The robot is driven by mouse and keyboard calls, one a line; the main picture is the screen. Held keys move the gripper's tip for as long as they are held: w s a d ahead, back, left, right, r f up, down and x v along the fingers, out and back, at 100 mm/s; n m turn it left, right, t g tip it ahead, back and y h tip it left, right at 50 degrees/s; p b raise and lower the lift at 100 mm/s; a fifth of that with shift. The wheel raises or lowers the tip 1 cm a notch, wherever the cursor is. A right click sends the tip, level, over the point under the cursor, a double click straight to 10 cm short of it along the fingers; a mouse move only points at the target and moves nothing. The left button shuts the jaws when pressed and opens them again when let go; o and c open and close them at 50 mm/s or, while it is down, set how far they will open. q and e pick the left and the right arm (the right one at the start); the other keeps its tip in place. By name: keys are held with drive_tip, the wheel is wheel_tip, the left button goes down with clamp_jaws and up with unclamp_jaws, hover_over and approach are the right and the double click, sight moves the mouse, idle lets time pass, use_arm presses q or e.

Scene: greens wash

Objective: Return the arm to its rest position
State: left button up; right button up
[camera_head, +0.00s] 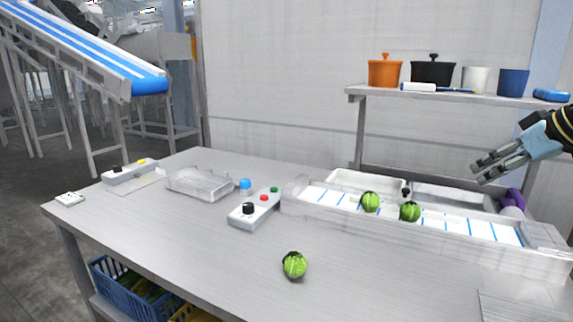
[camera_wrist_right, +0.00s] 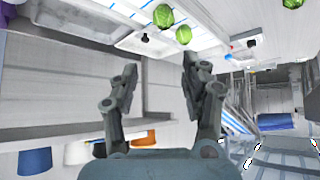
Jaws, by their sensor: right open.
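My right gripper (camera_head: 486,170) is at the right edge of the head view, raised above the right end of the white conveyor trough (camera_head: 455,222). Its fingers also show in the right wrist view (camera_wrist_right: 160,80), spread apart with nothing between them. My left gripper is in neither view. Two green cabbages, one (camera_head: 370,202) left of the other (camera_head: 409,211), sit on the trough's white, blue-striped belt. A third cabbage (camera_head: 294,265) lies on the bare metal table (camera_head: 190,240) near its front.
A shelf (camera_head: 450,95) behind holds an orange pot (camera_head: 384,71), a black pot (camera_head: 433,70) and cups. A control box (camera_head: 254,210) and a clear tray (camera_head: 200,183) stand left of the trough. A blue crate (camera_head: 125,285) is below the table.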

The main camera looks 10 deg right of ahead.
drive_tip(key=s+a+f+g, duration=0.1)
drive_tip(key=s+a+f, duration=0.5)
drive_tip(key=a, duration=0.1)
drive_tip(key=s+a+f+n+g, duration=0.1)
drive_tip(key=s+a+f, duration=0.5)
drive_tip(key=s+a, duration=0.1)
drive_tip(key=s+a+f+g, duration=0.1)
drive_tip(key=s+a+f, duration=0.5)
drive_tip(key=s+a, duration=0.1)
drive_tip(key=shift+a+g, duration=0.15)
drive_tip(key=shift+g, duration=0.15)
drive_tip(key=s+a+m+g+h, duration=0.2)
drive_tip(key=s+a, duration=0.1)
drive_tip(key=s, duration=0.5)
drive_tip(key=d+f+b, duration=0.3)
drive_tip(key=f+b, duration=0.2)
drive_tip(key=f, duration=2.4)
use_arm(q)
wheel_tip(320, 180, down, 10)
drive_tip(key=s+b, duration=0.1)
drive_tip(key=b, duration=0.4)
use_arm(e)
drive_tip(key=s+d+f+g, duration=0.1)
drive_tip(key=s+f+g, duration=0.1)
drive_tip(key=s+f, duration=1.8)
wheel_tip(320, 180, down, 3)
drive_tip(key=shift+r, duration=0.2)
